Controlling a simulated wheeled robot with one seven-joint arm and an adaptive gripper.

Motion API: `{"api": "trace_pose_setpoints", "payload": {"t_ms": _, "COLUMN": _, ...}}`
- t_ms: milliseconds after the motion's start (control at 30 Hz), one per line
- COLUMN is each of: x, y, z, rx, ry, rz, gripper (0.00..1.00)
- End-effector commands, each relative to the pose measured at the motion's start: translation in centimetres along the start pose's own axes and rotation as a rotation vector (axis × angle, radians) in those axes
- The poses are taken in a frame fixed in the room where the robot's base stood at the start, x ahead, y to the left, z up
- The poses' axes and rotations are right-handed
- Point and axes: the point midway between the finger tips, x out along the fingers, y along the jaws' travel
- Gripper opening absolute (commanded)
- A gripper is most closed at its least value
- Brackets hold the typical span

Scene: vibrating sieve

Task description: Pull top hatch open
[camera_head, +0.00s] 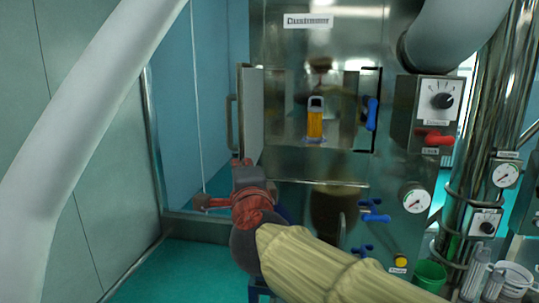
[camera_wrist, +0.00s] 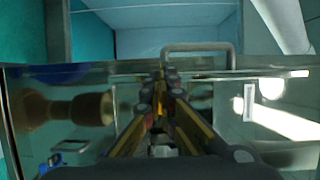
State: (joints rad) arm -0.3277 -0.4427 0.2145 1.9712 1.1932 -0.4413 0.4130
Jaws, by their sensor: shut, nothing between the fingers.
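The top hatch (camera_head: 252,115) stands swung open at the left side of the steel cabinet's upper opening in the head view. I see its pale panel at a steep angle, with a U-shaped handle (camera_head: 232,122) on its left face. My gripper (camera_head: 242,164) is just below the panel's lower edge. In the wrist view my gripper (camera_wrist: 167,76) is shut with nothing between its fingers. The fingers lie in front of a shiny steel surface. The handle (camera_wrist: 197,50) shows beyond that surface's far edge, apart from the fingers. Whether the fingertips touch the steel I cannot tell.
An orange container (camera_head: 315,120) stands inside the open compartment. Blue handles (camera_head: 370,113) and (camera_head: 375,211) stick out from the cabinet front. A red lever (camera_head: 433,138), a gauge (camera_head: 416,199) and a green bucket (camera_head: 430,276) are at the right. Floor (camera_head: 180,262) at the left is clear.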

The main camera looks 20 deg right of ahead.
Motion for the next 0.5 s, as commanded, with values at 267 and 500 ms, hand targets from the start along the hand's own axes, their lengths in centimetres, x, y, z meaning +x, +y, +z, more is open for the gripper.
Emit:
{"api": "trace_pose_setpoints", "payload": {"t_ms": 267, "x": 1.5, "y": 0.0, "z": 4.4, "rx": -0.002, "ry": -0.002, "rz": 0.002, "gripper": 0.00}}
{"api": "trace_pose_setpoints", "payload": {"t_ms": 500, "x": 2.3, "y": 0.1, "z": 6.1, "rx": 0.000, "ry": 0.000, "rz": 0.001, "gripper": 0.00}}
